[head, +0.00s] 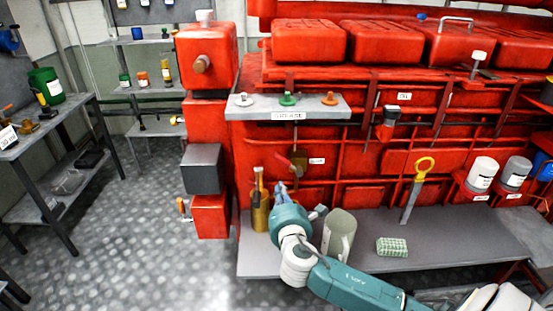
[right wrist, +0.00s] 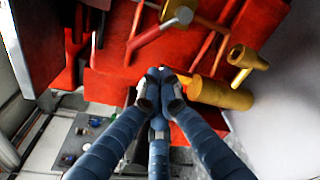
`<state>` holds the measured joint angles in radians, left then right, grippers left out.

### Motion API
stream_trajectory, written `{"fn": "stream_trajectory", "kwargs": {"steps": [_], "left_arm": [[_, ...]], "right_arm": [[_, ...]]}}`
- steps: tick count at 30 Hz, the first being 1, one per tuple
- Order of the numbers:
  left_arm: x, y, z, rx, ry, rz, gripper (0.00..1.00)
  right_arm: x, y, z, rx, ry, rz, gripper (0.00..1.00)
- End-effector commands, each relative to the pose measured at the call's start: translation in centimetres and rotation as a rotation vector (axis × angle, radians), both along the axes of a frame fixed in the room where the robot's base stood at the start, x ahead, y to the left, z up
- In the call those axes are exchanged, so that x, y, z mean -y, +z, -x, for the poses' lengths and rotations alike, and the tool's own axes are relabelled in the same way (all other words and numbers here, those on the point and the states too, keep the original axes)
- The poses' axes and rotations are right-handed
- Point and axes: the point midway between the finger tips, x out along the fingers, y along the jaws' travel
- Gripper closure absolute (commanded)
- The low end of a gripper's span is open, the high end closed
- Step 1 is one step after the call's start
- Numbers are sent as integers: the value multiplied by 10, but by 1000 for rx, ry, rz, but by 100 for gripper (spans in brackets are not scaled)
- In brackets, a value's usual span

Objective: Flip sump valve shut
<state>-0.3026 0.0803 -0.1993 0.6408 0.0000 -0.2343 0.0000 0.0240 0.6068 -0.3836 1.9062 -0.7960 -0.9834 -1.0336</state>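A small valve with a red lever (head: 298,160) is on the red engine front, beside a small white label. In the right wrist view its red lever (right wrist: 150,40) slants down to the left from a brass body, with a grey rounded end at upper right. I cannot read the label, so I cannot confirm it is the sump valve. My right gripper (head: 280,190) is below the valve in the head view, apart from the lever. In the right wrist view its blue fingers (right wrist: 160,76) meet at the tips with nothing visible between them. My left gripper is out of view.
A green checked cloth (head: 391,247) lies farther right. A grease shelf (head: 335,108) juts out above the valve.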

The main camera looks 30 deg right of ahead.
Motion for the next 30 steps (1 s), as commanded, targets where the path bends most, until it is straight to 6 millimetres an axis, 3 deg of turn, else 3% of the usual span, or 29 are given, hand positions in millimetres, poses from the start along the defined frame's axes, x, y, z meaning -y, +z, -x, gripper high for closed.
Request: {"fn": "stream_trajectory", "kwargs": {"steps": [3,18,30], "left_arm": [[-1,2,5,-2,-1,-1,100],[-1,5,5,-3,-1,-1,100],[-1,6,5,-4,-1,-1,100]], "right_arm": [[4,6,-9,0,6,32,100],[39,-3,-80,1,4,27,100],[44,-5,-91,0,6,25,100]]}}
